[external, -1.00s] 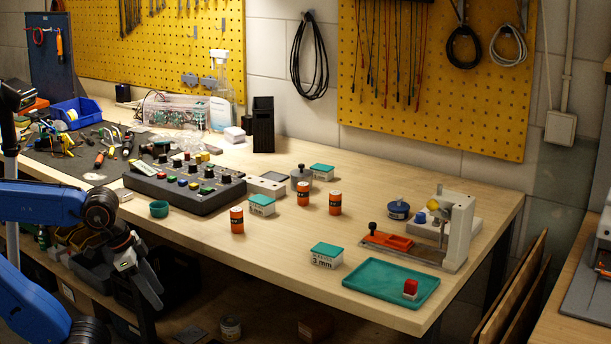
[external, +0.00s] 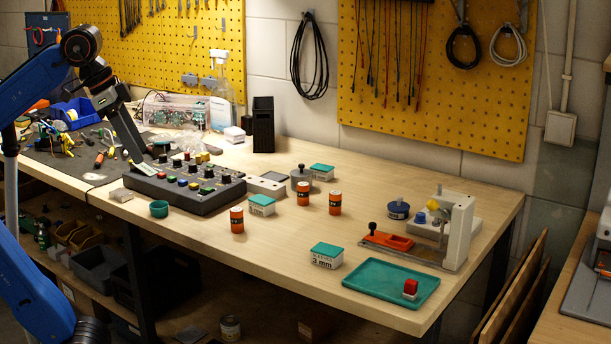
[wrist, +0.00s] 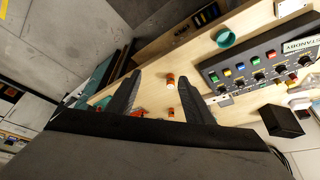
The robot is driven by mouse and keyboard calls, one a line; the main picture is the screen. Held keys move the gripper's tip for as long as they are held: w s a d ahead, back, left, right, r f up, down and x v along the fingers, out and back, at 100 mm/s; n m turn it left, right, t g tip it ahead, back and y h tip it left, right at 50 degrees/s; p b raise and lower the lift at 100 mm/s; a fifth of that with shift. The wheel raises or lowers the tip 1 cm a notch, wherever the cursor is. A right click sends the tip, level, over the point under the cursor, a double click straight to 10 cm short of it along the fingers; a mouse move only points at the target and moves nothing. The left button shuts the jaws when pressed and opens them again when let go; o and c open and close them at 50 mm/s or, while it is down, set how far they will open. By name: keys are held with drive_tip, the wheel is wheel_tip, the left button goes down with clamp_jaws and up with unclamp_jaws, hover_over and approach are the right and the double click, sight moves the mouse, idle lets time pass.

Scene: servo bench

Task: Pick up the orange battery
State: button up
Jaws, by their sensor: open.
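Three orange batteries with dark bands stand upright on the wooden bench in the external view: one nearer the front (external: 237,220), one at the middle (external: 303,194) and one to its right (external: 335,204). My gripper (external: 137,156) is open and empty, raised at the left, pointing down by the dark control box, well left of the batteries. In the wrist view my gripper's two dark fingers (wrist: 163,79) are spread apart. One orange battery (wrist: 170,81) shows between them in the picture, some distance beyond; another small one (wrist: 171,112) shows lower.
The control box (external: 185,185) with coloured buttons lies between my gripper and the batteries. A green cup (external: 159,209) and teal-lidded boxes (external: 262,205) (external: 326,256) stand nearby. A teal tray (external: 375,289) with a red-topped item is at the right front. Bare bench surrounds the front battery.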

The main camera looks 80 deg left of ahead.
drive_tip(key=w+a+r+m+g, duration=0.2)
drive_tip(key=w+m, duration=0.5)
drive_tip(key=w, duration=0.2)
drive_tip(key=m+g, duration=0.3)
drive_tip(key=m, duration=0.7)
hover_over(236, 209)
drive_tip(key=f, duration=0.2)
wheel_tip(236, 209, down, 16)
drive_tip(key=shift+s+f, duration=0.15)
drive_tip(key=shift+w+f, duration=0.2)
drive_tip(key=shift+f, duration=2.7)
clamp_jaws()
